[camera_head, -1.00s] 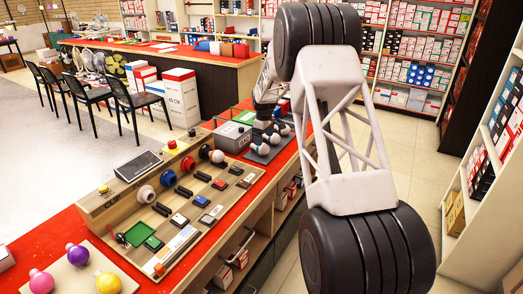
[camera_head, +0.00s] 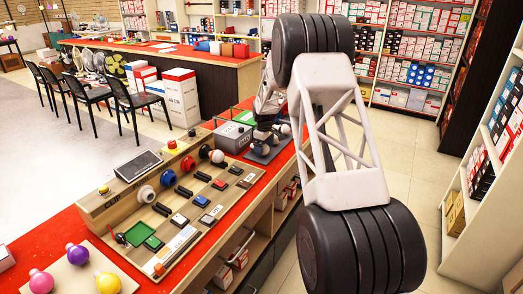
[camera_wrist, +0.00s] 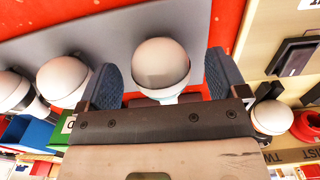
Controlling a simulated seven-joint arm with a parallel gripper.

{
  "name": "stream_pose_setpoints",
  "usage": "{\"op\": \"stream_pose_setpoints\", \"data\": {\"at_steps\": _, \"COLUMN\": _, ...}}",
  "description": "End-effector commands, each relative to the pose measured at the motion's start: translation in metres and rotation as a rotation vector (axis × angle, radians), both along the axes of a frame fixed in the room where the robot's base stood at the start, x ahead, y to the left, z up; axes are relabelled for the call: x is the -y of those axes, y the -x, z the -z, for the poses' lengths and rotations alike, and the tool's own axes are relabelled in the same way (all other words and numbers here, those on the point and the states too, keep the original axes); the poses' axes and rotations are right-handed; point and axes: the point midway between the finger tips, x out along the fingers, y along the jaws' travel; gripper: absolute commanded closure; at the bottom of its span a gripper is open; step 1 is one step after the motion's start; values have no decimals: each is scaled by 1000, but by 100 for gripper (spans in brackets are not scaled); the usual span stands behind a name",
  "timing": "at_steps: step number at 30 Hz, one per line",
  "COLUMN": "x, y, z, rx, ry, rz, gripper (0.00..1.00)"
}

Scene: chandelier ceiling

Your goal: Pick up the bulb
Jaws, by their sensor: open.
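A white round bulb (camera_wrist: 161,62) sits between the two blue-grey fingers of my gripper (camera_wrist: 162,70) in the wrist view. The fingers are open, one on each side of it, with a visible gap on both sides. Two more white bulbs, one (camera_wrist: 62,80) near and one (camera_wrist: 12,90) farther left, stand to the left on a grey mat (camera_wrist: 100,28). In the head view my gripper (camera_head: 265,134) is low over the mat (camera_head: 258,157) on the red counter, partly covering the bulbs. I cannot tell there which bulb it straddles.
Another white bulb (camera_wrist: 271,118) is on the wooden panel just right of my gripper. The counter's edge drops to the aisle floor.

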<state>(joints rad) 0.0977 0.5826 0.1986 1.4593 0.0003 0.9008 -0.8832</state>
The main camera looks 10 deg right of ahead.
Motion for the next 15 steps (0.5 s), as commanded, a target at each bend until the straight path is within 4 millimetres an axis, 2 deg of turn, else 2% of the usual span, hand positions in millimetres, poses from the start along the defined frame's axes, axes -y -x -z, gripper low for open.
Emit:
{"op": "stream_pose_setpoints", "data": {"at_steps": 6, "x": 0, "y": 0, "z": 19, "rx": -1, "ry": 0, "rz": 0, "gripper": 8}}
{"op": "stream_pose_setpoints", "data": {"at_steps": 15, "x": 0, "y": 0, "z": 20, "rx": 0, "ry": 0, "rz": 0, "gripper": 8}}
